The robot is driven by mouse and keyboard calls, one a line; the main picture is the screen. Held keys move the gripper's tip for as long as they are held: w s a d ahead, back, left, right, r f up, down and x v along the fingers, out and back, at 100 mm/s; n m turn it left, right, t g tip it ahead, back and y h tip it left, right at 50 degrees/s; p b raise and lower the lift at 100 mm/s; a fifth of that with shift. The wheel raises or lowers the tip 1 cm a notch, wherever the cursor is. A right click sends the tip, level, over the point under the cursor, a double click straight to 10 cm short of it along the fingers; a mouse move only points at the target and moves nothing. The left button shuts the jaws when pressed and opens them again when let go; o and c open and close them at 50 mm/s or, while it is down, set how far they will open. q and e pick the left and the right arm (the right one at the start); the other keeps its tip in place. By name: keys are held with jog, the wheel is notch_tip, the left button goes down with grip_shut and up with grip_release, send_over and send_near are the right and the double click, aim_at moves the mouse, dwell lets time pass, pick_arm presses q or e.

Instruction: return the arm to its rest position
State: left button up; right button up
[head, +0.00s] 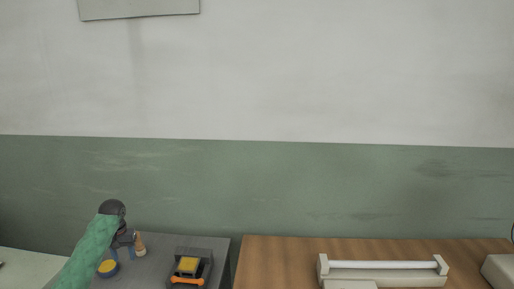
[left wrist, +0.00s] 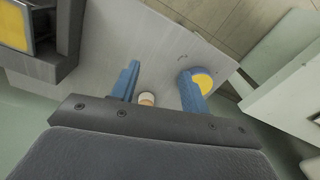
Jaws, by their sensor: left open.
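My left arm, in a green sleeve, comes in from the lower left in the head view. Its gripper (head: 124,242) is over the grey table (head: 150,272). In the left wrist view the two blue fingers of the left gripper (left wrist: 160,69) are spread apart with nothing gripped. A small tan, pale-topped piece (left wrist: 147,99) shows between the fingers, lower than the tips in the picture; in the head view it appears (head: 139,243) just right of the gripper. I cannot tell how far below the fingers it is. My right gripper is not in view.
A blue-rimmed yellow round dish (head: 107,268) is close to the left gripper, partly behind one finger in the wrist view (left wrist: 203,82). A dark tray-like item (head: 188,266) with yellow and orange parts stands right of it. A wooden table (head: 275,260) bears a pale barred device (head: 383,270).

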pick_arm(q)
jog(key=s+d+f+m+t, duration=0.1)
jog(key=s+d+f+m, duration=0.1)
jog(key=s+d+f, duration=0.8)
jog(key=s+d+f+m, duration=0.1)
jog(key=s+d+f, duration=0.4)
jog(key=s+d, duration=0.55)
jog(key=s+d+r+t, duration=0.1)
jog(key=s+d+r, duration=0.15)
jog(key=s, duration=0.75)
jog(key=s+d+r+m+t, duration=0.1)
jog(key=s+d, duration=0.2)
jog(key=s, duration=0.6)
jog(key=s+d+r, duration=0.2)
jog(key=s, duration=0.8)
jog(key=s+d+f+x, duration=0.1)
jog(key=s+x, duration=0.1)
jog(key=x, duration=0.9)
jog(key=s+d+x, duration=0.1)
jog(key=s+x, duration=0.1)
jog(key=x, duration=0.8)
jog(key=s+f, duration=0.4)
jog(key=f, duration=0.9)
jog(key=s+f+g, duration=0.1)
jog(key=s+f, duration=0.3)
jog(key=f, duration=1)
jog(key=shift+h, duration=0.3)
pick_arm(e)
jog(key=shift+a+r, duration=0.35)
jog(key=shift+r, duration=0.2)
